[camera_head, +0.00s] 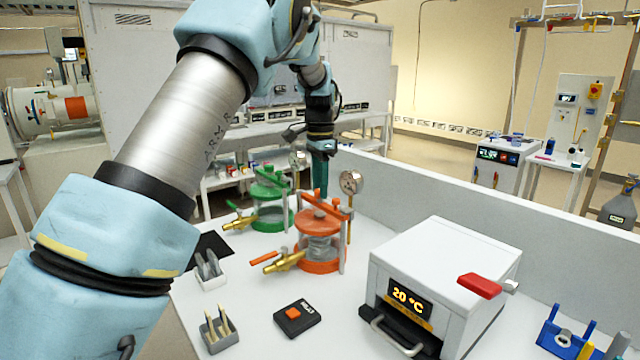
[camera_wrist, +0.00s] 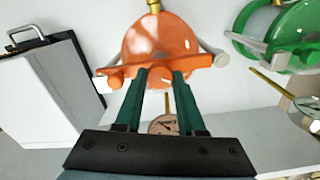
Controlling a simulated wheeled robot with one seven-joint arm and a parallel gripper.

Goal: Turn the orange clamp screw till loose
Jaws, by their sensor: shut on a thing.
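The orange clamp vessel (camera_head: 318,240) stands on the white bench, with an orange crossbar over its lid. In the wrist view its round lid (camera_wrist: 158,38) and crossbar (camera_wrist: 205,63) fill the upper middle. My gripper (camera_head: 320,192) points straight down onto the middle of the crossbar. In the wrist view my gripper's (camera_wrist: 161,76) two green fingers are on either side of the orange clamp screw (camera_wrist: 160,77) and shut on it. The fingers partly hide the screw, so I cannot tell how tight it is.
A green clamp vessel (camera_head: 270,205) stands close behind at left. A pressure gauge (camera_head: 351,182) rises just right of the orange vessel. A white heater box (camera_head: 445,275) with a red handle, a black button box (camera_head: 297,318) and small holders (camera_head: 219,335) stand nearer.

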